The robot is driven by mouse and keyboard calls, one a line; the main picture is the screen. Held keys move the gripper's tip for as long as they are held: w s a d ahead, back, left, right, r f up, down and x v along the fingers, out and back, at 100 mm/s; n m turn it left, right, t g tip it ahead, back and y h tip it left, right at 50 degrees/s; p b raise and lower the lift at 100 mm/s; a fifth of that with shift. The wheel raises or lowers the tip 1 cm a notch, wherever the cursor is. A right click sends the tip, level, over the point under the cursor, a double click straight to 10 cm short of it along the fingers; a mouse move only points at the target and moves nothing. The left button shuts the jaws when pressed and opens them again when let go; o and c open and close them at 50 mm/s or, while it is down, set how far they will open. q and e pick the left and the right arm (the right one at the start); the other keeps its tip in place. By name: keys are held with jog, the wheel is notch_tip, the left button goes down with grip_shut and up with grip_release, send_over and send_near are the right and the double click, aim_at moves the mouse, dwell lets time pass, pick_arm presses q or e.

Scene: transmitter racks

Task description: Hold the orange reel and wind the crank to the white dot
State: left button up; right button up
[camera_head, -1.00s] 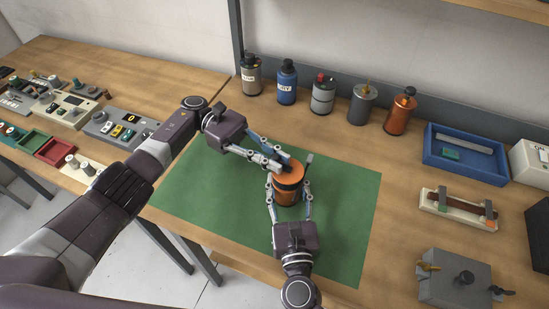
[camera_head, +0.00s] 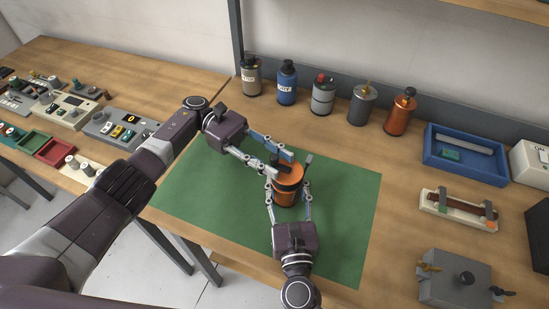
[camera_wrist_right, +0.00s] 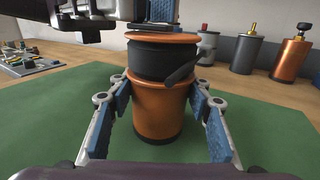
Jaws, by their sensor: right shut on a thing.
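The orange reel (camera_head: 287,190), with a dark band below its orange top, stands upright on the green mat (camera_head: 345,215). It also shows in the right wrist view (camera_wrist_right: 160,108). My right gripper (camera_head: 289,196) is shut on the reel, one finger on each side. A dark crank handle (camera_wrist_right: 184,70) sticks out at the reel's right side, and it shows in the head view (camera_head: 308,162). My left gripper (camera_head: 278,163) has its fingers spread above the reel top, near a dark piece there. I cannot make out a white dot.
Several canisters, including a blue one (camera_head: 287,84) and an orange one (camera_head: 400,115), stand along the back. A blue tray (camera_head: 432,160), a cream fixture (camera_head: 440,207) and a grey box (camera_head: 455,282) are at right. Control panels (camera_head: 118,128) lie at left. The mat is otherwise clear.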

aim_at(274, 157)
pick_arm(q)
jog(key=shift+r, duration=0.1)
notch_tip(274, 157, up, 10)
jog(key=shift+f, duration=0.1)
pick_arm(e)
jog(key=shift+d, duration=0.1)
dwell(0.5)
jog(key=o, duration=1.6)
jog(key=shift+s, duration=0.1)
